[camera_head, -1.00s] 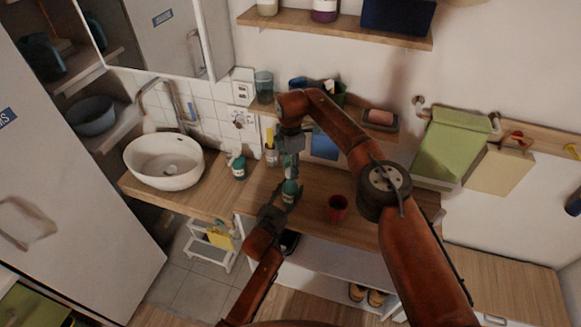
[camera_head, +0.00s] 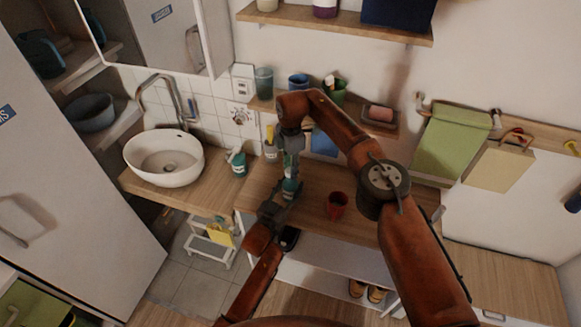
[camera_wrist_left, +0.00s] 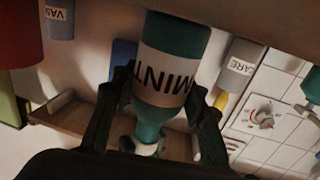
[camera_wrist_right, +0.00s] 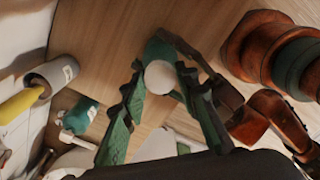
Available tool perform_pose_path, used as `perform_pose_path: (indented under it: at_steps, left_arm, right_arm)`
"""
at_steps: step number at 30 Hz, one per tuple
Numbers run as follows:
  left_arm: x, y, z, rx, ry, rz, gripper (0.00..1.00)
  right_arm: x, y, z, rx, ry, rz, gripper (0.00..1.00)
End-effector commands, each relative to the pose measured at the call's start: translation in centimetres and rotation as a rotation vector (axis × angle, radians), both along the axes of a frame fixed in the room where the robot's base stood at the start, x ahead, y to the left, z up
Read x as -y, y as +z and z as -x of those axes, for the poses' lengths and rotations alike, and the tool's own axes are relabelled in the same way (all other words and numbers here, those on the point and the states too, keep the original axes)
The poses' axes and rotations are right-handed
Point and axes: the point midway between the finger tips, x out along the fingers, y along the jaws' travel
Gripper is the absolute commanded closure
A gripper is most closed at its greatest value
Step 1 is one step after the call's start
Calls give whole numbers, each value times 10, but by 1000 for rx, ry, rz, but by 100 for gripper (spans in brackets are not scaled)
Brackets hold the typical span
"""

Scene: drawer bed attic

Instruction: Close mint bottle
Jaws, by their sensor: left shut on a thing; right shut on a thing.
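The teal mint bottle (camera_head: 290,186) is above the wooden counter, between my two grippers. In the left wrist view, its white label reads MINT (camera_wrist_left: 165,75), upside down in the picture. My left gripper (camera_head: 280,198) is shut on the bottle, a finger on each side (camera_wrist_left: 152,100). My right gripper (camera_head: 291,158) comes from above, over the bottle's top. In the right wrist view, its fingers (camera_wrist_right: 160,85) are shut about a round white cap (camera_wrist_right: 160,77), with the teal bottle behind it. Whether the cap is seated on the neck cannot be told.
A red cup (camera_head: 336,205) stands on the counter (camera_head: 315,178) to the right. A teal dispenser (camera_head: 238,162) and a grey cup (camera_head: 271,150) stand to the left, near the sink (camera_head: 165,160). A shelf with cups and soap (camera_head: 379,113) is behind my right arm.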

Motion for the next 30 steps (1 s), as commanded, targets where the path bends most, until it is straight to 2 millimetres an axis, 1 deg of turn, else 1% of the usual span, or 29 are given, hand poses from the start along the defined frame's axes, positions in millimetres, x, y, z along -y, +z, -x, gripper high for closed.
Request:
perform_pose_path:
  at_steps: [12,14,16,20,30]
  left_arm:
    - [0,-1,0,-1,0,0,100]
    - [0,-1,0,-1,0,0,100]
    - [0,-1,0,-1,0,0,100]
    - [0,-1,0,-1,0,0,100]
    - [0,-1,0,0,0,-1,100]
  right_arm:
    - [0,-7,0,0,-3,0,79]
    - [0,-7,0,0,-26,0,79]
    - [0,-6,0,0,-89,0,79]
    - [0,-7,0,-1,-309,0,79]
    - [0,-7,0,-4,-988,-2,79]
